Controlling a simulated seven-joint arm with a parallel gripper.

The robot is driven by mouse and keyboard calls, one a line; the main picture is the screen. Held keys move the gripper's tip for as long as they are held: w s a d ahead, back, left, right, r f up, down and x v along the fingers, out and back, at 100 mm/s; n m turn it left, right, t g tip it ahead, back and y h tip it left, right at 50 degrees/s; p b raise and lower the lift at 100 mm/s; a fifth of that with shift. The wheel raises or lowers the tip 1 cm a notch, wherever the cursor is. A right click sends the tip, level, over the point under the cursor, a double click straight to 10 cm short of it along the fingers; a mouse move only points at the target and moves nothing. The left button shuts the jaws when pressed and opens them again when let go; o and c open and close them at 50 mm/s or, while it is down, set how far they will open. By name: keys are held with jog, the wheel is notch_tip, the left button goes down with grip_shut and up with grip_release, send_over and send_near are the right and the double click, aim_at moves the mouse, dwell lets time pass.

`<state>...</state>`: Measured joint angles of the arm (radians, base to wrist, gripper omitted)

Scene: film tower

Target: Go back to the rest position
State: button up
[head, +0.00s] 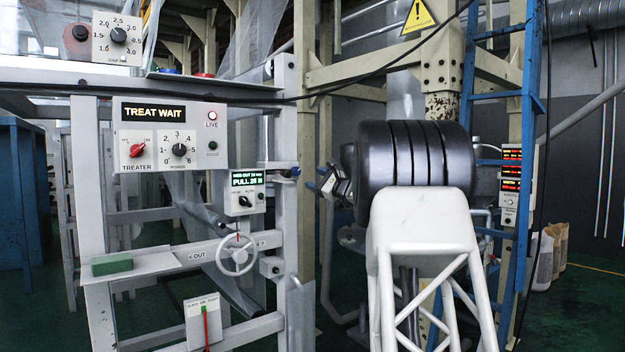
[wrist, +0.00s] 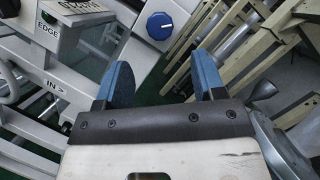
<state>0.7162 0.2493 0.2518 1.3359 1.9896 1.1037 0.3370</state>
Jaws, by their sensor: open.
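My gripper (wrist: 163,78) shows in the wrist view with its two blue fingers apart and nothing between them. In the head view my gripper (head: 326,185) is small and partly hidden behind my own arm, right of the white control frame. A blue round knob (wrist: 160,26) on a pale plate lies beyond the fingers in the wrist view. I cannot tell its exact distance from the fingertips, but no contact shows.
The treater panel (head: 168,136) reads "TREAT WAIT". Below are a "PULL 25 N" box (head: 244,192), a handwheel (head: 236,255) and a green block (head: 112,264) on a rail. A blue ladder (head: 522,130) and pale posts stand right. An "EDGE" box (wrist: 55,30) is left in the wrist view.

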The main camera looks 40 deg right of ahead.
jog(key=shift+a, duration=0.1)
dwell(0.5)
jog(key=s+a+f+n+g+y, duration=0.1)
jog(key=s+a+f+n+g, duration=0.4)
jog(key=a, duration=0.9)
jog(key=s+a+f+n+g+y, duration=0.1)
jog(key=s+a+f+n+g, duration=0.15)
jog(key=s+a, duration=0.75)
jog(key=s+a+f+n+g, duration=0.3)
jog(key=a+f+g, duration=0.1)
jog(key=a, duration=1.3)
jog(key=s+a+f+n+g+h, duration=0.1)
jog(key=s+a+f+n+g, duration=0.2)
jog(key=s+a, duration=0.45)
jog(key=s+a+f+n+g+h, duration=0.15)
jog(key=s+a+f+n, duration=0.35)
jog(key=s, duration=0.6)
jog(key=s+f+n+h, duration=0.2)
jog(key=s+f, duration=0.3)
jog(key=s, duration=0.4)
jog(key=s+f+n+g+h, duration=0.1)
jog(key=s+f+n+h, duration=0.2)
jog(key=s+f, duration=0.3)
jog(key=s, duration=0.3)
jog(key=shift+s+a+f, duration=0.2)
jog(key=shift+s+a, duration=0.05)
jog(key=shift+s, duration=0.1)
